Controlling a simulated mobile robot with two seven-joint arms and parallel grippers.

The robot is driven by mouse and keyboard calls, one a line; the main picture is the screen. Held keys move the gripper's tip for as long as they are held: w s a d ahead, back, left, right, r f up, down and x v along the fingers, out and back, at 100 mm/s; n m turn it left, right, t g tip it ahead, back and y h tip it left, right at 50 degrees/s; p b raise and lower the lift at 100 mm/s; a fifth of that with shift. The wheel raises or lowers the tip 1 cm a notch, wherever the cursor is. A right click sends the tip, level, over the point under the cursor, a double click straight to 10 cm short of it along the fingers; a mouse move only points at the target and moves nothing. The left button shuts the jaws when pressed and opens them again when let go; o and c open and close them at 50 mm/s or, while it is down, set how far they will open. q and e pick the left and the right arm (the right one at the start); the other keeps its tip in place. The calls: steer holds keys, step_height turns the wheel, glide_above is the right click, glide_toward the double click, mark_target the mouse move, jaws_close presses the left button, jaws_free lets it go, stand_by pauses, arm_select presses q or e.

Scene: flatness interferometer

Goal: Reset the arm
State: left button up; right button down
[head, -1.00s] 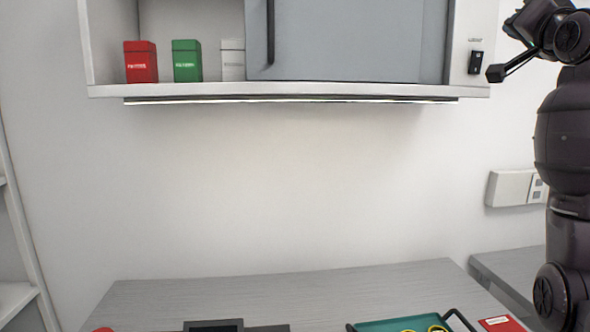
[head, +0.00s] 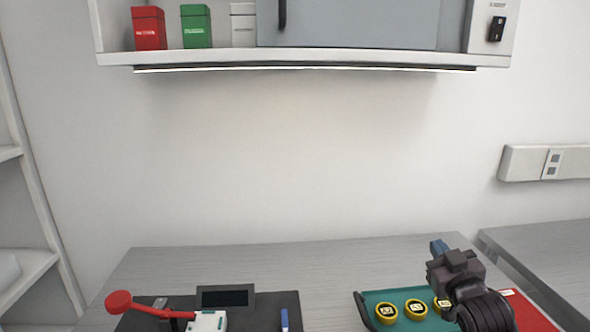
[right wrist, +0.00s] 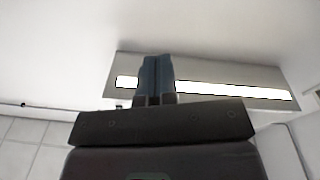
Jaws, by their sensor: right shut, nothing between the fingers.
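My right gripper (head: 439,246) is above the right part of the teal tray (head: 366,300), its blue fingers pointing up and away. In the right wrist view the two blue fingers (right wrist: 155,75) are shut against each other with nothing between them. My left gripper is not in view. A red arm with a round red knob (head: 119,302) lies at the lower left, joined to a small white block (head: 208,321) on a dark base (head: 262,305). My right gripper is well to the right of it and touches nothing visible.
Several yellow-rimmed round pieces (head: 386,313) sit in the tray. A red item (head: 530,312) lies right of it. A wall cabinet (head: 365,20) with a lit strip (head: 305,68) and a black switch (head: 497,28) hangs above. The table's back (head: 300,258) is clear.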

steer(key=s+a+f+m+g, duration=0.1)
steer(key=s+f+g, duration=0.2)
steer(key=s+f, duration=1.1)
steer(key=s+a+f+m+g+h, duration=0.1)
steer(key=s+f+g, duration=0.3)
steer(key=s+f, duration=1.1)
steer(key=shift+s+a+f+m, duration=0.15)
steer(key=shift+a+f+m, duration=0.15)
steer(key=shift+f, duration=0.65)
